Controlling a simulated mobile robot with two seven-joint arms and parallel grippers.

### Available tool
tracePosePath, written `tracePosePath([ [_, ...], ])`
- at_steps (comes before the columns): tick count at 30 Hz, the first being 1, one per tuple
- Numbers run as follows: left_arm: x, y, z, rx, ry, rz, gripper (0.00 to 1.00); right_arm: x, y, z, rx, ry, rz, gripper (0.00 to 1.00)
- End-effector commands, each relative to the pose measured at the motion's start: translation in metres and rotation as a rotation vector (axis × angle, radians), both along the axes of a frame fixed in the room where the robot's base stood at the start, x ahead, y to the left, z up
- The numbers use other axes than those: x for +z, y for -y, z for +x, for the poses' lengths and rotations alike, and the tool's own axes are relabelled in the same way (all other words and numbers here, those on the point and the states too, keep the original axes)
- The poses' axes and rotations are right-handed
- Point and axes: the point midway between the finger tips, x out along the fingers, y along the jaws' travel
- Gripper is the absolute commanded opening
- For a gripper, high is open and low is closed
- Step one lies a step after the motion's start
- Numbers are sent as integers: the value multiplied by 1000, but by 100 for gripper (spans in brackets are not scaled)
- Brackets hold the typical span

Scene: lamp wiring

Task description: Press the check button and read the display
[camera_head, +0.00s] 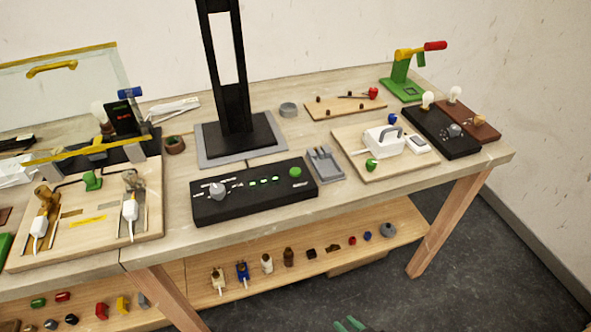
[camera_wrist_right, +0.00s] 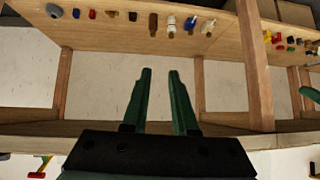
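A black control box (camera_head: 255,192) stands at the front middle of the table in the head view. On its top are a round green button (camera_head: 295,172), a small lit green display (camera_head: 264,181) and a grey knob (camera_head: 217,190). The display's characters are too small to read. My right gripper (camera_head: 350,325) shows only as green fingertips at the bottom edge, low in front of the table and apart from the box. In the right wrist view my right gripper (camera_wrist_right: 160,72) is open and empty. A green piece (camera_wrist_right: 311,94) at that view's right edge may be my left gripper.
A tall black stand (camera_head: 235,135) rises behind the box. A grey tray (camera_head: 324,163) sits right of it, and a wiring board (camera_head: 150,210) left. A dark screen with red characters (camera_head: 123,117) stands at left. The lower shelf (camera_head: 320,242) holds several small parts.

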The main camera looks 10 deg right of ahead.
Motion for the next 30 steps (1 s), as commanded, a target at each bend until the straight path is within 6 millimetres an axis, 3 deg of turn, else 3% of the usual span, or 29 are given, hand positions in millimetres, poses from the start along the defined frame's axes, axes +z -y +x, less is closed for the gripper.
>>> tracePosePath([
  [7, 0, 0, 0, 0, 0, 0, 50, 0, 0, 0, 0, 0, 0, 0],
  [30, 0, 0, 0, 0, 0, 0, 50, 0, 0, 0, 0, 0, 0, 0],
])
